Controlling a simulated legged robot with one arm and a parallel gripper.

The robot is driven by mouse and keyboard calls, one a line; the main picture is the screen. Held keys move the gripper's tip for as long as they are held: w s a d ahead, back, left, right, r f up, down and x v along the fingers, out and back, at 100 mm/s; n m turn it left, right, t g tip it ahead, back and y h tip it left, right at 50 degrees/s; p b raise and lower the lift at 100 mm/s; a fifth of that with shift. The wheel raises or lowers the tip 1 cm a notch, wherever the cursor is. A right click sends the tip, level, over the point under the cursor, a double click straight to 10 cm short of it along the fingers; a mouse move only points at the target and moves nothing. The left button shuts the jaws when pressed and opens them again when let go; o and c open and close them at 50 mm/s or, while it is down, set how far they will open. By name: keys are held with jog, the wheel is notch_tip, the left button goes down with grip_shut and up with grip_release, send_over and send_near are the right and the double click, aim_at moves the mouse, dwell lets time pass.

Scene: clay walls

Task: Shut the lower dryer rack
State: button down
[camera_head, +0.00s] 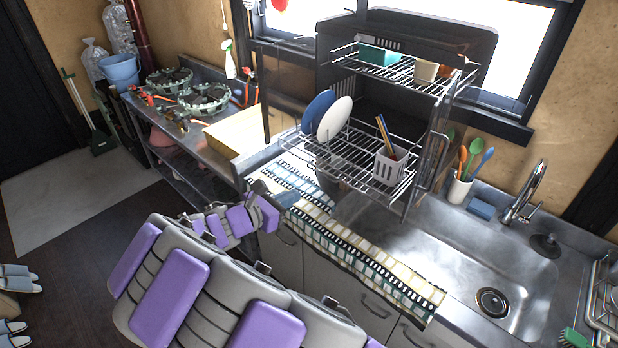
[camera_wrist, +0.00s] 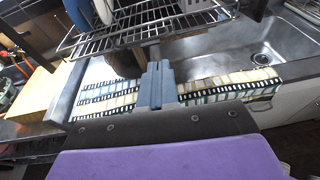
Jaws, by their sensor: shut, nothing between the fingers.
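The lower dryer rack (camera_head: 350,157) is a wire shelf, pulled out from the dark dryer cabinet over the counter. It carries a blue plate (camera_head: 318,110), a white plate (camera_head: 335,118) and a light utensil basket (camera_head: 391,165). In the wrist view the lower rack (camera_wrist: 140,28) spans the top, with its front edge just beyond my fingers. My gripper (camera_head: 284,199) is shut and empty, in front of and below the rack's left front. It also shows in the wrist view (camera_wrist: 158,72), with its tips near the rack's underside. Contact cannot be told.
The upper rack (camera_head: 405,68), also out, holds a teal container (camera_head: 379,56) and a cream cup (camera_head: 426,71). A patterned towel (camera_head: 345,245) lies along the counter edge. The sink (camera_head: 480,270) and faucet (camera_head: 528,195) are at right.

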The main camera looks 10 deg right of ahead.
jog(key=w+a+n, duration=0.1)
jog(key=a, duration=0.1)
jog(key=p, duration=0.4)
send_near(366, 147)
jog(key=shift+t, duration=0.4)
jog(key=x, duration=0.2)
jog(key=r+x, duration=0.1)
jog(key=x, duration=0.5)
jog(key=shift+s+d+r, duration=0.1)
jog(key=shift+d+r, duration=0.05)
jog(key=shift+d, duration=0.05)
jog(key=shift+w+d, duration=0.4)
jog(key=shift+d, duration=0.1)
jog(key=shift+w+d+r, duration=0.1)
jog(key=shift+r, duration=0.05)
jog(key=shift+d, duration=0.1)
jog(key=shift+r, duration=0.1)
